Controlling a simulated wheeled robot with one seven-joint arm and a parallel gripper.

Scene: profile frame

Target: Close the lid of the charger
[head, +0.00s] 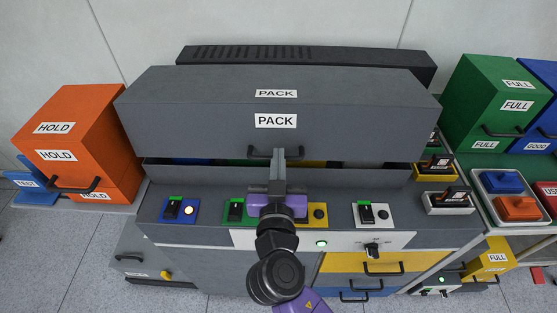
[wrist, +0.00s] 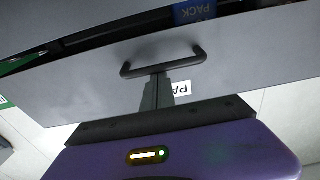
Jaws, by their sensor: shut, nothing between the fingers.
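The charger is a wide grey cabinet, and its grey lid (head: 340,130) with PACK labels is partly lowered. A dark gap under the lid's front edge shows strips of blue, green and yellow inside. A black bar handle (head: 261,153) sits on the lid's lower front; it also shows in the wrist view (wrist: 135,70). My gripper (head: 279,155) is shut and empty at the handle, its fingertips (wrist: 162,78) by the bar against the lid's front face. I cannot tell whether they touch it.
A front panel with switches (head: 372,214) and lights lies below the lid. An orange HOLD box (head: 105,125) stands left. Green FULL boxes (head: 480,90), black-topped modules (head: 448,200) and a tray (head: 490,207) with blue and orange blocks stand right.

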